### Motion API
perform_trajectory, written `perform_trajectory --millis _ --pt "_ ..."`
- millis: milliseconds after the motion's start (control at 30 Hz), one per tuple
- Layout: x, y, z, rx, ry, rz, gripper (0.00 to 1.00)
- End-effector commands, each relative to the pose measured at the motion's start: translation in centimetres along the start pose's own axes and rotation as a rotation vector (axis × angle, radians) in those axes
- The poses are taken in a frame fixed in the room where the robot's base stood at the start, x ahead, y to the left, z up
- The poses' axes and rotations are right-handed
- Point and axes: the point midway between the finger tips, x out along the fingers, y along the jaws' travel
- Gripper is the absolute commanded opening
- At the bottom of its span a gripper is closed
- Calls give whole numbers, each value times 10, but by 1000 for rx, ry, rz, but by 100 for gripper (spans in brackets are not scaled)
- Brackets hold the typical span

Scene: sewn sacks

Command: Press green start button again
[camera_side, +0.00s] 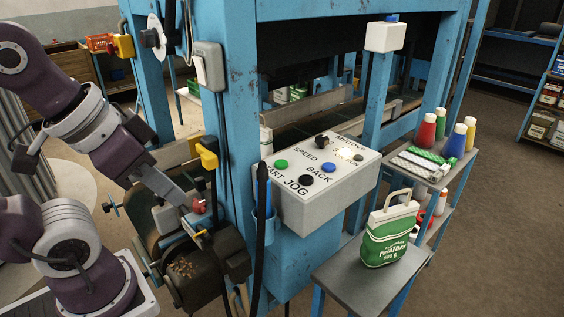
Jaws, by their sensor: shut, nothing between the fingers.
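The green start button (281,164) is at the left of the sloped top of a pale control box (318,205). The label below it is partly cut off and reads "ART". A black button (306,180) by "JOG", a blue button (328,167) by "BACK" and dark knobs (321,141) share the panel. My gripper (188,202) is left of the box and lower than its panel, shut and empty, clearly apart from the green button. Its tips are close to a red knob (198,206) in the picture; I cannot tell whether they touch.
A blue machine frame post (238,100) stands between my gripper and the box. A black cable (261,230) hangs before the box's left end. A green and white sack (390,235) stands on a grey side table (345,280). Thread cones (427,130) stand behind it.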

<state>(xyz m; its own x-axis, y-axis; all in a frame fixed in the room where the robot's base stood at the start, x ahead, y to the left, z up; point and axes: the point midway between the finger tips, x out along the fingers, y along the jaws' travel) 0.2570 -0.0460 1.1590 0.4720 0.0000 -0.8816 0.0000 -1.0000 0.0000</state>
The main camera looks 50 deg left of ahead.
Motion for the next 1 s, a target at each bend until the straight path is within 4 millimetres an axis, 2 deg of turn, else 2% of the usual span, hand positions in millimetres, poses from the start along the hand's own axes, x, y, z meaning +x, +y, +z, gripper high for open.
perform_trajectory --millis 667,767,867,1000 --pt "0 0 -1 -5 1 0 0" --pt "1 -2 -18 -60 8 2 0" --pt "7 -7 -56 -191 25 3 0" --pt "26 -21 -123 -426 65 -2 0"
